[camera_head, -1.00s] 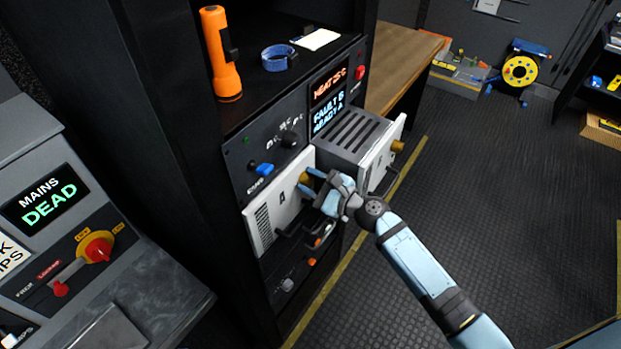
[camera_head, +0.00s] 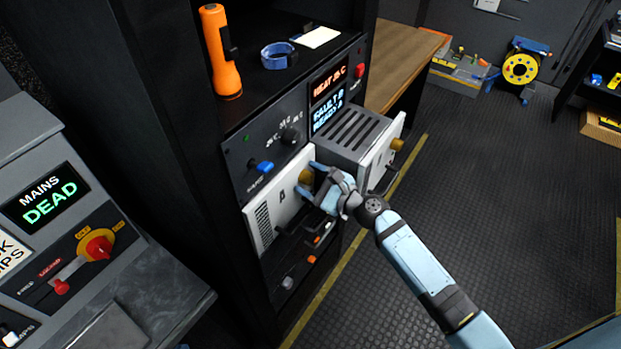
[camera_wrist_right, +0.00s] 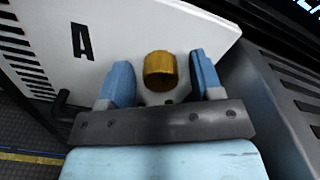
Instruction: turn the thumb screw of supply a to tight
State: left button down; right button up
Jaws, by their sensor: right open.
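Supply A (camera_head: 268,222) is a unit with a white front panel marked "A", in the rack. Its brass thumb screw (camera_head: 306,176) is at the panel's right upper part. In the right wrist view the thumb screw (camera_wrist_right: 159,71) stands between and a little beyond the two blue fingers. My right gripper (camera_head: 321,180) is open, with a finger on either side of the screw and a visible gap to each in the right wrist view (camera_wrist_right: 160,85). Whether the screw is tight cannot be told. My left gripper is not in view.
A second supply (camera_head: 362,135) sticks out of the rack to the right, with its own brass screw (camera_head: 397,144). A black handle (camera_wrist_right: 62,108) is on supply A's panel. The mains panel (camera_head: 45,198) reads "DEAD".

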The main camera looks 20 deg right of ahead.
jog(key=b+v, duration=0.4)
jog(key=v, duration=0.9)
jog(key=shift+s+d, duration=0.25)
jog(key=shift+s, duration=0.05)
jog(key=s+a+f+n+g+h, duration=0.1)
jog(key=s+a+f+n+h, duration=0.1)
jog(key=s+f+n+h, duration=0.2)
jog(key=s+a+f+n+g+h, duration=0.2)
jog(key=s+f+n, duration=0.8)
jog(key=n, duration=1.1)
jog(key=shift+s+a+f+h, duration=0.35)
jog(key=shift+f+h, duration=0.55)
jog(key=shift+f, duration=1.5)
